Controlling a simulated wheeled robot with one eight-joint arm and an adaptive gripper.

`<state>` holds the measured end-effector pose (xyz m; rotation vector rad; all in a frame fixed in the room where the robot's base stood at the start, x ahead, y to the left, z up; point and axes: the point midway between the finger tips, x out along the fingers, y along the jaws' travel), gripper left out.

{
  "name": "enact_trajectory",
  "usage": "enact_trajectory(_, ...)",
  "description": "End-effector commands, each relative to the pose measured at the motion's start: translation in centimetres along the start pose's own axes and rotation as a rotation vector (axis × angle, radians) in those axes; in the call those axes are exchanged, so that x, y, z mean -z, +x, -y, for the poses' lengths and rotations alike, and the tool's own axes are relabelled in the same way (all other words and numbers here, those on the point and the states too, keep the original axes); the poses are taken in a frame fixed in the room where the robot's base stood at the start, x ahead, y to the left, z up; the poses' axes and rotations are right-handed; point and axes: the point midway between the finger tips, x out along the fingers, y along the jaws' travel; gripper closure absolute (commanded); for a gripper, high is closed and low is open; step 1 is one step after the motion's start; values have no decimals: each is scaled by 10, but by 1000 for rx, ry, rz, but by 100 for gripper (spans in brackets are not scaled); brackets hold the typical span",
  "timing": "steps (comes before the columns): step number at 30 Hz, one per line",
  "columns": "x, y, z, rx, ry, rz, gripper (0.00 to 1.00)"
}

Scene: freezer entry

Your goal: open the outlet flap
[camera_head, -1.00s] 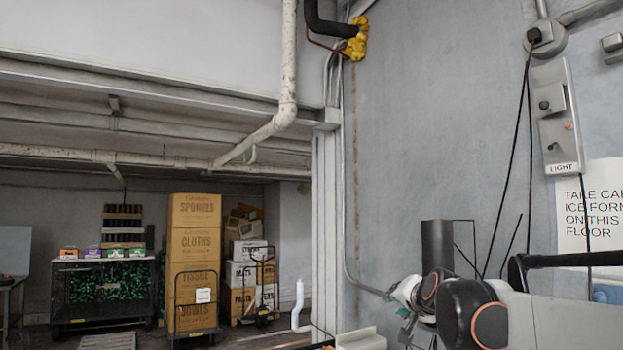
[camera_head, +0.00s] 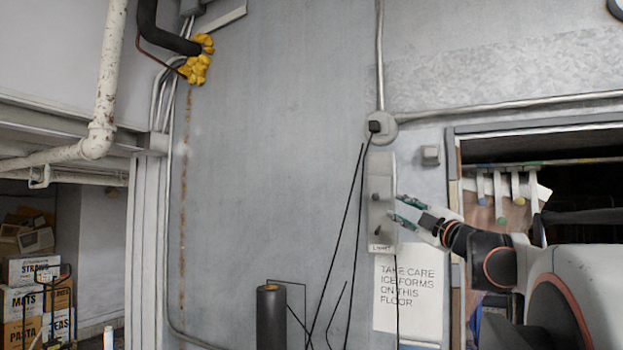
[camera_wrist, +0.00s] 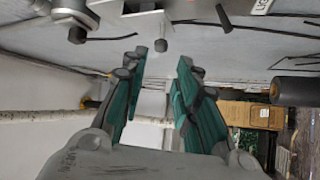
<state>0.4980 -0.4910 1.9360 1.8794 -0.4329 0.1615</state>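A grey metal box (camera_head: 381,190) is fixed to the wall, with dark round knobs on its front and a LIGHT label at its foot. I cannot clearly make out which part is the outlet flap. My gripper (camera_head: 402,210), with teal finger pads, is at the right of the box, its fingers pointing left towards the box front. In the head view they overlap the box's right edge; contact cannot be told. In the wrist view my gripper (camera_wrist: 158,95) is open with nothing between the fingers. The box (camera_wrist: 145,18) is cut off at the top there.
A small grey wall fitting (camera_head: 430,155) sits right of the box. A warning sign (camera_head: 408,295) is below. Black cables (camera_head: 340,240) hang to the left. An open doorway (camera_head: 540,180) is at the right. The wall further left is mostly bare.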

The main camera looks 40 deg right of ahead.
Motion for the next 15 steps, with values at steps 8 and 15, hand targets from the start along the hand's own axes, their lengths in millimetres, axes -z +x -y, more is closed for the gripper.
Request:
enact_trajectory(8,-1,-6,-7,66,-84,-23,72)
enact_trajectory(15,0,32,-5,66,-82,-24,72)
